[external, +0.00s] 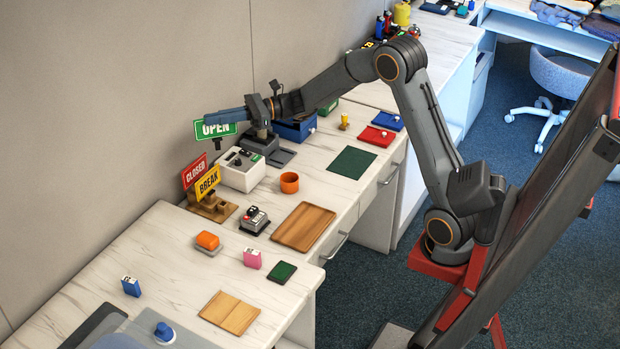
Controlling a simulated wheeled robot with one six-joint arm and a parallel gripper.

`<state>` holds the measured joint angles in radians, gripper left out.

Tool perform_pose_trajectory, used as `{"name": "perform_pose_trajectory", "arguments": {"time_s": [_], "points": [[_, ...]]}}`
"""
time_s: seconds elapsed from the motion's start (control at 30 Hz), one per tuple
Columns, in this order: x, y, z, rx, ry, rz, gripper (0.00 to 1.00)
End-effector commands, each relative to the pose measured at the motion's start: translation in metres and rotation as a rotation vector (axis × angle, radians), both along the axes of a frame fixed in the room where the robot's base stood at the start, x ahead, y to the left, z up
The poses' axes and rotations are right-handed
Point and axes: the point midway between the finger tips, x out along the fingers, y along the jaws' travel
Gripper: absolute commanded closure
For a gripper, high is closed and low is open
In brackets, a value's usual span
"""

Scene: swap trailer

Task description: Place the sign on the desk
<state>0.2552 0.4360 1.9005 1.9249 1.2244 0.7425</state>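A green OPEN sign (215,131) is up in the air by the wall, above the back edge of the desk (310,180). My gripper (228,116) is at its top edge, with the fingers over part of it. The sign has no other visible support, so the gripper appears shut on it; the finger gap itself is hidden. A red CLOSED sign (195,170) and a yellow BREAK sign (208,182) stand in a wooden stand (221,212) on the desk.
A white device (240,171), an orange cup (289,182) and a grey stand (258,144) are close below my arm. A wooden tray (303,227) and a dark green mat (352,163) lie toward the front edge. Bare desk shows between them.

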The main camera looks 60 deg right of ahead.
Motion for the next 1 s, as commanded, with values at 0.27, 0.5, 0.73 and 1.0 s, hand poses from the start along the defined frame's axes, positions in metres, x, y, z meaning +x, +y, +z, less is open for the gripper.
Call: {"name": "perform_pose_trajectory", "arguments": {"time_s": [0.27, 0.5, 0.73, 1.0], "points": [[-0.019, 0.137, -0.03, 0.001, 0.002, 0.305, 1.0], [-0.059, 0.243, -0.058, 0.001, 0.002, 0.564, 1.0], [-0.099, 0.312, -0.078, 0.001, 0.001, 0.747, 1.0], [-0.115, 0.335, -0.085, 0.0, 0.0, 0.816, 1.0]]}}
